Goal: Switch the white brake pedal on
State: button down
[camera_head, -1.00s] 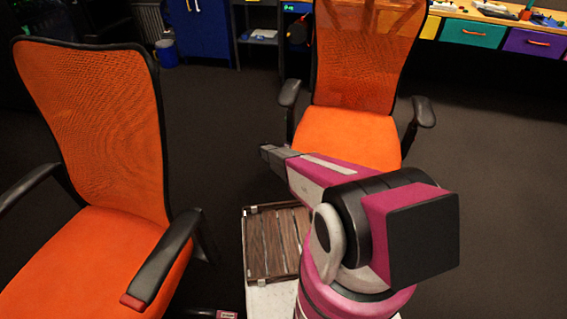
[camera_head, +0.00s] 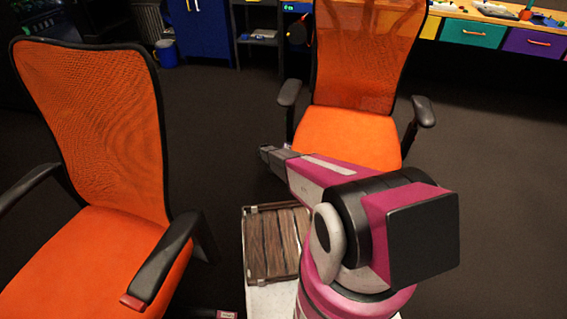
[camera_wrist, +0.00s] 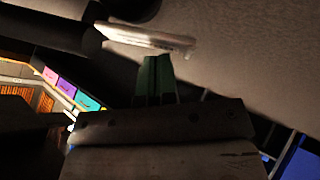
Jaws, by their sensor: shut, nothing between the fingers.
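I cannot identify a white brake pedal for certain in either view. My gripper (camera_head: 268,152) is at the end of my outstretched magenta and white arm in the head view. It is shut and empty, held out between the two orange chairs. In the wrist view a pale flat bar (camera_wrist: 150,38) lies across the upper middle, beside a dark rounded shape. I cannot tell what this bar is. The wrist view is dark, and my arm hides part of the floor in the head view.
One orange chair (camera_head: 95,130) stands at the left, and another orange chair (camera_head: 350,140) stands beyond my arm. A wooden slatted crate (camera_head: 275,243) is below my arm. A blue bin (camera_head: 166,53) and a desk with coloured drawers (camera_head: 473,33) are at the back. Dark floor is clear at the right.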

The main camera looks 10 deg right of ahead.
dwell(0.5)
jog(key=shift+r, duration=1.2)
jog(key=shift+r, duration=2.5)
